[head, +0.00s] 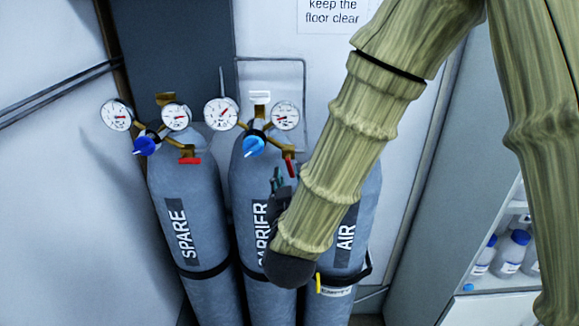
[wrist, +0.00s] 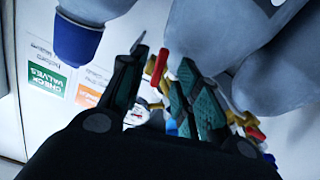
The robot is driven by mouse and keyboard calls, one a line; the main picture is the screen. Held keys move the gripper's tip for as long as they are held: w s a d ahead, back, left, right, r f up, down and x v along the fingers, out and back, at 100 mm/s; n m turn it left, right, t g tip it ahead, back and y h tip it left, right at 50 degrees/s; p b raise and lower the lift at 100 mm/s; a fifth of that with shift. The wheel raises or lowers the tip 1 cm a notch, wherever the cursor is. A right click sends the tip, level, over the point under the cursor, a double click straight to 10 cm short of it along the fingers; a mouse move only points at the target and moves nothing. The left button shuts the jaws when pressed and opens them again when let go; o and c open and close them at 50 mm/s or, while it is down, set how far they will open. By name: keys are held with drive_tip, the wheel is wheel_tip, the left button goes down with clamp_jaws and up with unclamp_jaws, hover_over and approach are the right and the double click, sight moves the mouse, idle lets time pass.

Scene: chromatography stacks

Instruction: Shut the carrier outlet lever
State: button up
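The carrier cylinder (head: 243,180) stands in the middle of three grey cylinders in the head view, its label partly hidden by my arm. Its regulator has two round gauges and a light-blue knob (head: 254,146). The red carrier outlet lever (head: 290,166) hangs steeply down, slightly tilted, at the regulator's right. My gripper (head: 277,182) is just below and left of the lever, partly hidden by my arm. In the wrist view my gripper (wrist: 165,62) is open, with a red lever (wrist: 160,68) showing between its fingertips. I cannot tell whether they touch.
The spare cylinder (head: 184,220) stands left, with its red lever (head: 190,160) lying level. The air cylinder (head: 366,215) stands right, mostly behind my arm. A shelf with blue-capped bottles (head: 513,253) is at far right. In the wrist view another red lever (wrist: 256,133) shows right of the fingers.

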sight(291, 171)
drive_tip(key=shift+w+p, duration=0.65)
drive_tip(key=shift+w, duration=1.4)
clamp_jaws()
